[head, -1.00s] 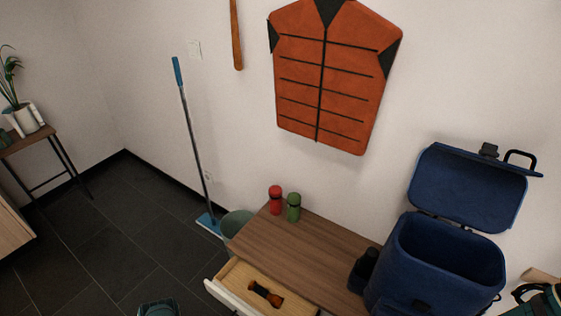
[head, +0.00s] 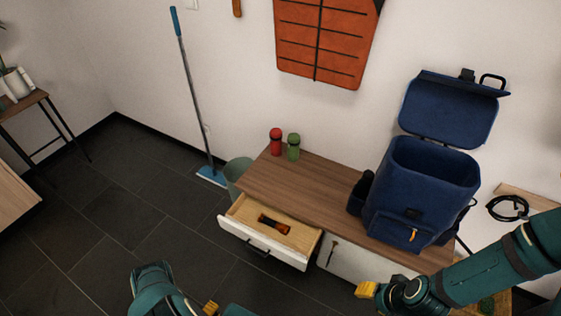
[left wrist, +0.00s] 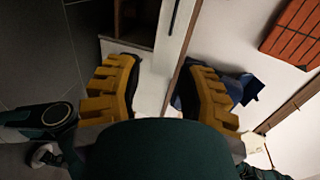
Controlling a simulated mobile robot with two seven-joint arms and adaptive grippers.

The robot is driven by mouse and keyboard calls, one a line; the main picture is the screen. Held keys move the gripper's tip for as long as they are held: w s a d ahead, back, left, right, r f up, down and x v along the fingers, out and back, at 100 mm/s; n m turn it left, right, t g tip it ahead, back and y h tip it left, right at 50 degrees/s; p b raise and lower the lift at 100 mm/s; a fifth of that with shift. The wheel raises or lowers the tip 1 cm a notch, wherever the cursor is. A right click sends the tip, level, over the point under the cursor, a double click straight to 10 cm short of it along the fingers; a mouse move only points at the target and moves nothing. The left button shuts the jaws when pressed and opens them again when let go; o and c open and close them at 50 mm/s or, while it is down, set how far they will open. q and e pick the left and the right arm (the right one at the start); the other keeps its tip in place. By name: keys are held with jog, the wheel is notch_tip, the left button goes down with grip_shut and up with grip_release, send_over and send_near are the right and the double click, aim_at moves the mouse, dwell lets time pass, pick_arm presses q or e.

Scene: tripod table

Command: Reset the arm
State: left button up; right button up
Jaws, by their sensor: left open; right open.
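My left arm comes in at the bottom left of the head view. Only a small yellow part of my left gripper (head: 211,308) shows there, at the lower edge. In the left wrist view my left gripper (left wrist: 155,85) has its two yellow fingers spread apart with nothing between them. My right arm reaches in from the right of the head view. My right gripper (head: 367,290) shows yellow fingers in front of the cabinet, at the lower right. It is open, and I see nothing held in it.
A wooden-topped cabinet (head: 300,190) has an open drawer (head: 262,243) holding a dark and orange item (head: 273,224). A blue open backpack (head: 420,195), red bottle (head: 276,141) and green bottle (head: 293,147) stand on top. Dark floor (head: 90,240) at left is clear.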

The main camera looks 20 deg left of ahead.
pick_arm(q)
jog(key=w+a+r+n+g, duration=0.2)
jog(key=w+n, duration=0.1)
jog(key=w, duration=0.3)
jog(key=w+a+r+n+g, duration=0.1)
jog(key=w+a+n, duration=0.1)
jog(key=w, duration=0.5)
jog(key=w+d+r+n+g, duration=0.4)
jog(key=w+d+r+n, duration=0.4)
jog(key=w+r, duration=0.25)
jog(key=s+d+r+n+g+h, duration=0.1)
jog(key=s+d+r+n+g, duration=0.2)
jog(key=d+r, duration=0.6)
jog(key=s+d+r+n+g+h, duration=0.1)
jog(key=s+d+r+n+g, duration=0.3)
jog(key=d+r, duration=0.4)
jog(key=s+d, duration=0.1)
jog(key=d, duration=0.2)
jog(key=shift+d+r+h, duration=0.3)
jog(key=shift+r+h, duration=0.1)
jog(key=shift+a, duration=0.1)
